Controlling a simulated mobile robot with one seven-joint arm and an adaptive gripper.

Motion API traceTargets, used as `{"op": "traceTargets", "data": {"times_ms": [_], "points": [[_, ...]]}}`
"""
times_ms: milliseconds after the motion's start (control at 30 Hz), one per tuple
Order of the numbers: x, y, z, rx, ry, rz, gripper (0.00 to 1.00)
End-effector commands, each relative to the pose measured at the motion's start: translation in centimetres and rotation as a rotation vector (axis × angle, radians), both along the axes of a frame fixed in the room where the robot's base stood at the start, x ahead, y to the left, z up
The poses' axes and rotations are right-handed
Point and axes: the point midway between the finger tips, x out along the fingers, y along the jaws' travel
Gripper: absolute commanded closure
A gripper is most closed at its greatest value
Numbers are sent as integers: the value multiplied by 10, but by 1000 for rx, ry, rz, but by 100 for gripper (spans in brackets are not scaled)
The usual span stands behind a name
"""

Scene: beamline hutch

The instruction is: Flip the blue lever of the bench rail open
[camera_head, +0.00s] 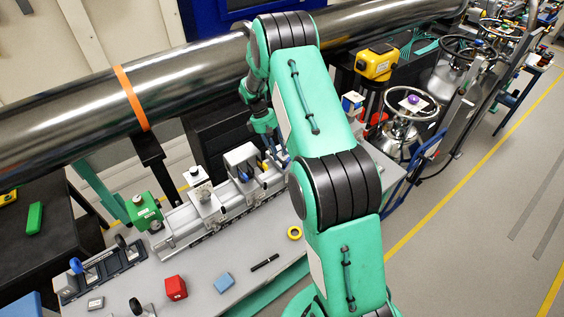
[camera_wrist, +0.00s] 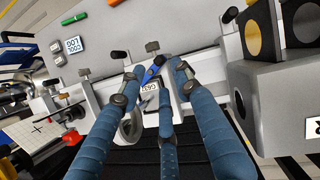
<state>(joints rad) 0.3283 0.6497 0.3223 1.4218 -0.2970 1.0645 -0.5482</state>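The silver bench rail (camera_head: 215,218) runs diagonally across the grey bench in the head view, with several carriers on it. My gripper (camera_head: 272,152) is over the rail's far right end, partly hidden by my arm. In the wrist view my gripper (camera_wrist: 155,82) shows blue fingers spread apart, with nothing held between them. The blue lever (camera_wrist: 151,73) shows between and just beyond the fingertips, beside a small white label (camera_wrist: 150,87). A blue part that looks like the lever also shows at the right carrier in the head view (camera_head: 243,176). Contact between fingers and lever cannot be told.
A grey block with round openings (camera_wrist: 270,95) stands close on the right in the wrist view. A large steel pipe (camera_head: 190,80) runs behind the bench. A green box (camera_head: 143,210) sits at the rail's left end. A red block (camera_head: 175,288) and blue block (camera_head: 224,283) lie in front.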

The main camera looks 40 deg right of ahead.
Motion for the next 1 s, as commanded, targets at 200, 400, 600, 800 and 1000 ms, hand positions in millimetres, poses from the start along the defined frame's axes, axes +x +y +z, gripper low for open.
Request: {"op": "traceTargets", "data": {"times_ms": [200,400,600,800,1000], "points": [[12,5,32,-1,1,0,67],[19,8,50,0,1,0,67],[21,9,56,0,1,0,67],[21,9,56,0,1,0,67],[19,8,56,8,-7,3,67]]}}
